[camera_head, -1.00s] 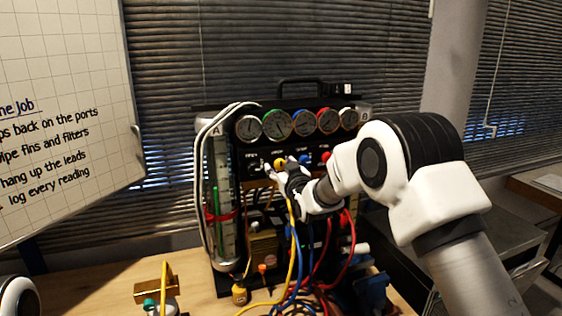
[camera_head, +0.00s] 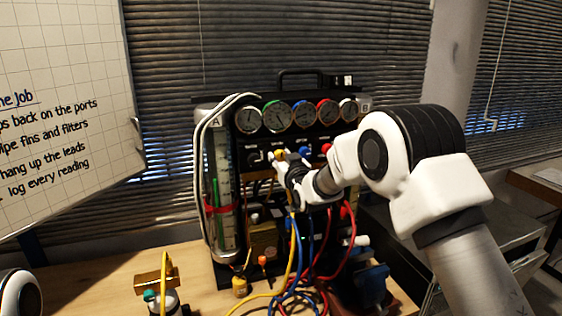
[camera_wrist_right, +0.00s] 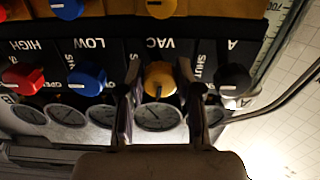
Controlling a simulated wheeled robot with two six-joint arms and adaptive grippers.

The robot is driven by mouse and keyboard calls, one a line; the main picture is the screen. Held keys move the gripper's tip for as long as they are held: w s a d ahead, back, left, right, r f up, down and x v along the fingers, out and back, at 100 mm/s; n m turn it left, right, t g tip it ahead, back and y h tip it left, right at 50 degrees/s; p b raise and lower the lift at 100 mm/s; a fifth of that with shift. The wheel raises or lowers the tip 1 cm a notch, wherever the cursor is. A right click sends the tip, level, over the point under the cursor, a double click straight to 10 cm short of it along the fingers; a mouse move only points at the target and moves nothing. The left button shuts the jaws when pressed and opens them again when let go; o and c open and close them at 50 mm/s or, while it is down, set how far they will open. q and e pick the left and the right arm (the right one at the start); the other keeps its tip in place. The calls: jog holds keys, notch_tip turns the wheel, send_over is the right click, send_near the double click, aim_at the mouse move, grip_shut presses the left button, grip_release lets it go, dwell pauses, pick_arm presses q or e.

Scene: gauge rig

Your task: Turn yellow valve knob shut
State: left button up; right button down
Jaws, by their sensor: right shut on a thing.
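The yellow valve knob (camera_wrist_right: 160,77) is on the black panel under the gauges, by the label VAC in the upside-down right wrist view. It also shows in the head view (camera_head: 279,154). My right gripper (camera_wrist_right: 158,68) has one finger on each side of this knob and is shut on it. In the head view the right gripper (camera_head: 281,161) reaches the panel from the right and partly covers the knob. My left gripper is out of view.
Beside it on the panel are a blue knob (camera_wrist_right: 88,78), a red knob (camera_wrist_right: 23,76) and a black knob (camera_wrist_right: 234,79). Several gauges (camera_head: 276,117) sit above. Yellow, blue and red hoses (camera_head: 322,262) hang below my right gripper. A brass block (camera_head: 154,281) stands at front left.

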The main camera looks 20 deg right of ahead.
jog(key=m+b, duration=0.2)
jog(key=m, duration=0.1)
jog(key=shift+f, duration=0.15)
jog(key=m+b, duration=0.2)
jog(key=m, duration=0.2)
jog(key=shift+m+b, duration=0.3)
jog(key=shift+b, duration=0.1)
jog(key=m, duration=0.2)
jog(key=m+b, duration=0.1)
jog(key=m, duration=0.1)
jog(key=shift+a+r+m+b, duration=0.1)
jog(key=shift+r+m+b, duration=0.1)
jog(key=shift+m+b, duration=0.1)
jog(key=m+b, duration=0.1)
jog(key=m, duration=0.3)
jog(key=shift+m, duration=0.3)
jog(key=c, duration=0.8)
grip_release()
jog(key=shift+o, duration=0.2)
jog(key=shift+s, duration=0.1)
